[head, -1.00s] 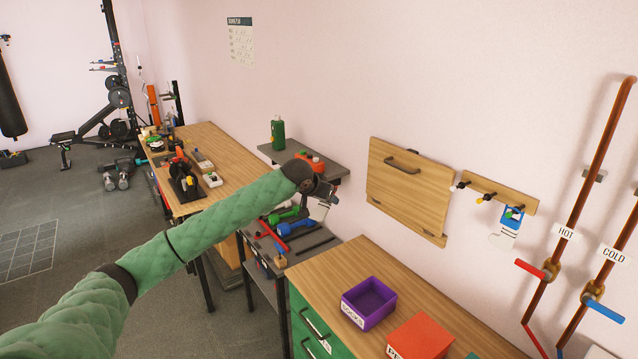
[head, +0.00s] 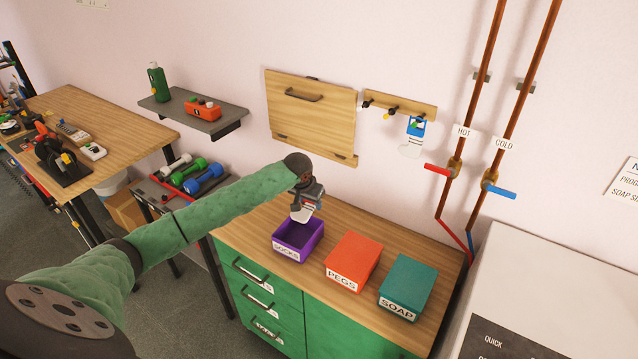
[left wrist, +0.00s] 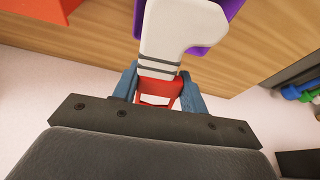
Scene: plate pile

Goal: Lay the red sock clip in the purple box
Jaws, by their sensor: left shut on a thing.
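The box is labelled SOCKS. My right gripper is not in view.
An orange PEGS box (head: 352,259) and a teal SOAP box (head: 407,284) stand to the right on the wooden counter (head: 245,232). A blue clip (head: 416,127) with a sock hangs on the hook rail (head: 400,105). Red and blue tap handles stick out from the pipes.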

